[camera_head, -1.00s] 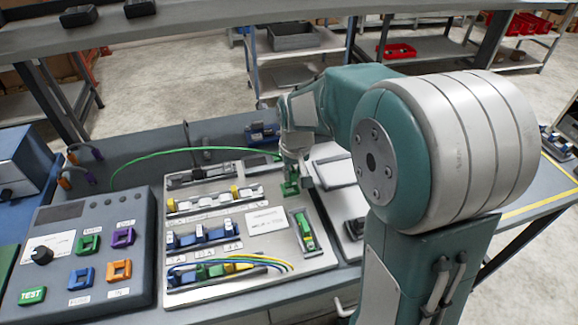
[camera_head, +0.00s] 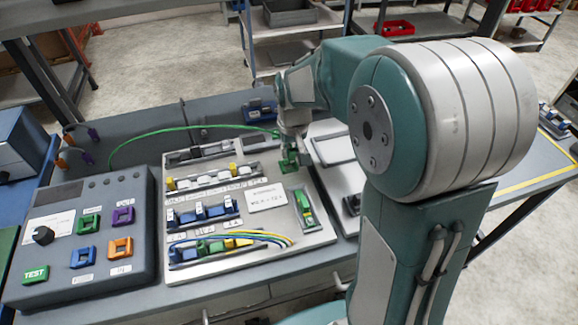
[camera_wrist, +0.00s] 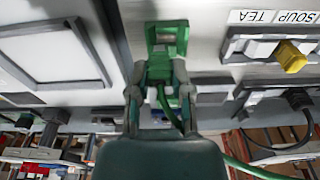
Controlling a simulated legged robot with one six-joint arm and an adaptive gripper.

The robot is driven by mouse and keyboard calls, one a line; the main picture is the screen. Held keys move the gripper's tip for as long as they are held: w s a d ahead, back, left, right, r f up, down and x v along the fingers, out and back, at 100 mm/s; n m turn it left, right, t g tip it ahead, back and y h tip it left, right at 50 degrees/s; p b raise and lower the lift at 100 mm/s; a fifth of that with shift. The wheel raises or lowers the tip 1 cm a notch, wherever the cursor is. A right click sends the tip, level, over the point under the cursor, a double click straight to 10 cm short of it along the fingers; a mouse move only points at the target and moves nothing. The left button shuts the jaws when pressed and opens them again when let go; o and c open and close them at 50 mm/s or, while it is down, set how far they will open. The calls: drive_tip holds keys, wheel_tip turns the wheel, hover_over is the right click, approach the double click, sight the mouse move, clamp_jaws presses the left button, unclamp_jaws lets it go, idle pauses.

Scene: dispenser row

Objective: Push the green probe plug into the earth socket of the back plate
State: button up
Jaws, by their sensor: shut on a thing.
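My gripper (camera_wrist: 160,78) is shut on the green probe plug (camera_wrist: 160,66), with a finger on each side of it. A green cable (camera_wrist: 172,108) trails from the plug; in the head view the cable (camera_head: 180,130) arcs over the bench to the left. The green-framed earth socket (camera_wrist: 167,36) is straight ahead of the plug in the wrist view. The plug's front overlaps the socket's near edge there; I cannot tell how deep it sits. In the head view the gripper (camera_head: 291,146) is at the back right of the back plate (camera_head: 262,172), mostly covering the plug.
Rows of terminal blocks (camera_head: 203,212) and a green module (camera_head: 305,210) sit on the plate. A grey test box (camera_head: 75,235) with coloured sockets stands at the left. A lidded panel (camera_head: 333,149) lies close to the gripper's right. A yellow piece (camera_wrist: 291,57) shows beside the socket.

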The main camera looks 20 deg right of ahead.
drive_tip(key=shift+a+f, duration=0.25)
drive_tip(key=shift+a, duration=0.25)
drive_tip(key=shift+f, duration=0.2)
drive_tip(key=shift+a+f, duration=0.1)
drive_tip(key=shift+f, duration=0.05)
drive_tip(key=shift+f, duration=0.55)
clamp_jaws()
drive_tip(key=o, duration=0.9)
unclamp_jaws()
drive_tip(key=shift+a, duration=0.1)
drive_tip(key=shift+o, duration=1.1)
